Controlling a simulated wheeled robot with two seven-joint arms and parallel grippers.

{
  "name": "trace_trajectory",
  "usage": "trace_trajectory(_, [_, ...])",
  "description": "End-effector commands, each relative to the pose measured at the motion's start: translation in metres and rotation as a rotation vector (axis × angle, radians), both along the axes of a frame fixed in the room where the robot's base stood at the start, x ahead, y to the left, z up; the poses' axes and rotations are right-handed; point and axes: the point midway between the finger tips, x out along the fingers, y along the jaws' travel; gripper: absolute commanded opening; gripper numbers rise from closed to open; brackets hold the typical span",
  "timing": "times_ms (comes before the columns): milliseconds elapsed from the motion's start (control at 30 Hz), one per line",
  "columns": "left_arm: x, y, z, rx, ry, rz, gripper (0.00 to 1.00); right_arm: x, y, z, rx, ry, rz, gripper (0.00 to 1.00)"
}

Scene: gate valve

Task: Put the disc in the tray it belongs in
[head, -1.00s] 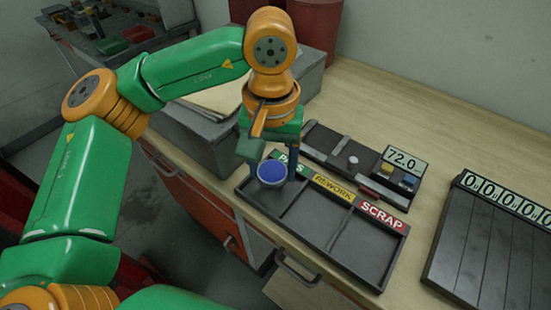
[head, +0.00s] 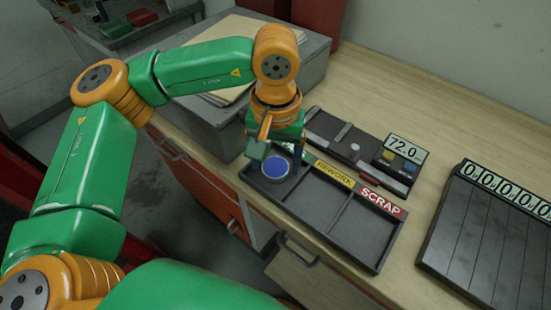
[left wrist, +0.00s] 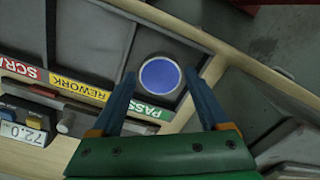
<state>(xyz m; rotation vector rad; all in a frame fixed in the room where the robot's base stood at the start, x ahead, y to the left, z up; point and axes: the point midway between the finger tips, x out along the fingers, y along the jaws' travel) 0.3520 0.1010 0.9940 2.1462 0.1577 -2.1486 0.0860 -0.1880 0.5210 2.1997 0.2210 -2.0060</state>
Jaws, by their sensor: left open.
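The disc (head: 275,167), blue-faced with a pale rim, lies flat in the PASS compartment at the left end of the dark three-part tray (head: 325,246). My left gripper (head: 279,150) is open above the back of that compartment. In the left wrist view the disc (left wrist: 160,77) shows just beyond and between the spread fingertips (left wrist: 160,82), with gaps on both sides. The PASS label (left wrist: 150,108) is partly hidden by a finger there. The REWORK label (head: 334,173) and SCRAP label (head: 382,203) mark the other two compartments, both empty. My right gripper is not in view.
Behind the tray stands a dark gauge fixture (head: 340,140) with a display reading 72.0 and coloured buttons. A slatted dark panel (head: 480,240) with zero counters is at the right. A grey box (head: 210,125) with folders stands at the left. Bare wood lies behind the fixture.

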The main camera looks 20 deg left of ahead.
Motion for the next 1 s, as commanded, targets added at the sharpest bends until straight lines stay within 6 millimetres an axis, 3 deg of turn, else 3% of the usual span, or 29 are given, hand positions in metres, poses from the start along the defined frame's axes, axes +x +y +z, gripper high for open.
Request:
trace_trajectory(267, [0.001, -0.001, 0.064, -0.003, -0.006, 0.001, 0.78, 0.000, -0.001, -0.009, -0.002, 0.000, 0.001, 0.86])
trace_trajectory(467, [0.000, 0.000, 0.110, 0.000, -0.004, -0.001, 0.78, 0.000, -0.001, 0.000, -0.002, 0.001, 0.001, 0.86])
trace_trajectory(1000, [0.000, 0.000, 0.117, -0.001, -0.001, -0.001, 0.78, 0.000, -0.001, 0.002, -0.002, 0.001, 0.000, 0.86])
